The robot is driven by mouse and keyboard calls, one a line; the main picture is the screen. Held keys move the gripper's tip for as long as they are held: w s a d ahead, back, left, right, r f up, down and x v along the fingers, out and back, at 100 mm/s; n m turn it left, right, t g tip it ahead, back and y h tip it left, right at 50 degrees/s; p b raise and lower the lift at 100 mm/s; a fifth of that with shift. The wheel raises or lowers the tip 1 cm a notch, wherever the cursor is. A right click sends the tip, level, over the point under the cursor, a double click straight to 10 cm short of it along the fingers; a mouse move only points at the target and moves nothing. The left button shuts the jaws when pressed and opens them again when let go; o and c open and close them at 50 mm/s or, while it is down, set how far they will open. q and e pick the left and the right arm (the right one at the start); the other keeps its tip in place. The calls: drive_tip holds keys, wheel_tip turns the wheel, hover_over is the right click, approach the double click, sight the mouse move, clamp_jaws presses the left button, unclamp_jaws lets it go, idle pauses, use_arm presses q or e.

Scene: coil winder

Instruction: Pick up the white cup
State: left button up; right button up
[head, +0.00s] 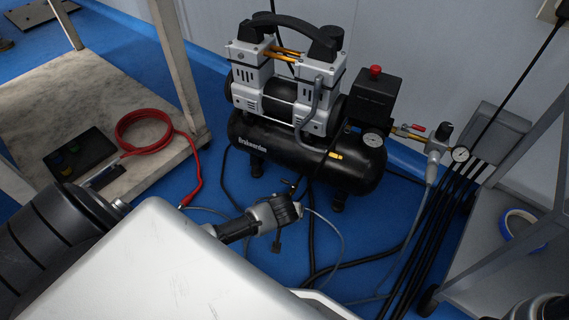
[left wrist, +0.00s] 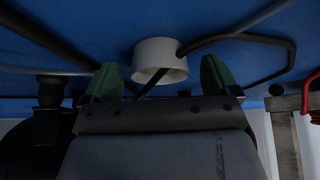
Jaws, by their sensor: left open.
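In the left wrist view, the white cup (left wrist: 160,58) is at the top centre against the blue floor. My left gripper (left wrist: 158,66) is open, with one green fingertip on each side of the cup. A visible gap remains on both sides, and I see no firm contact. A dark cable or rod crosses in front of the cup. In the head view I cannot make out the cup. A grey and black part (head: 270,213) shows there past a white block, and I cannot tell whether it is my gripper. My right gripper is not in view.
An air compressor (head: 305,150) stands on the blue floor (head: 225,185). Black hoses (head: 420,245) run along the floor at right. A wooden-topped stand (head: 95,85) with a red cable (head: 150,135) is at left. A grey shelf (head: 480,255) holds blue tape (head: 520,238).

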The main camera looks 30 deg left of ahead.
use_arm(q)
drive_tip(key=shift+w+f, duration=0.1)
drive_tip(key=shift+f, duration=0.05)
drive_tip(key=c, duration=1)
drive_tip(key=shift+o, duration=0.2)
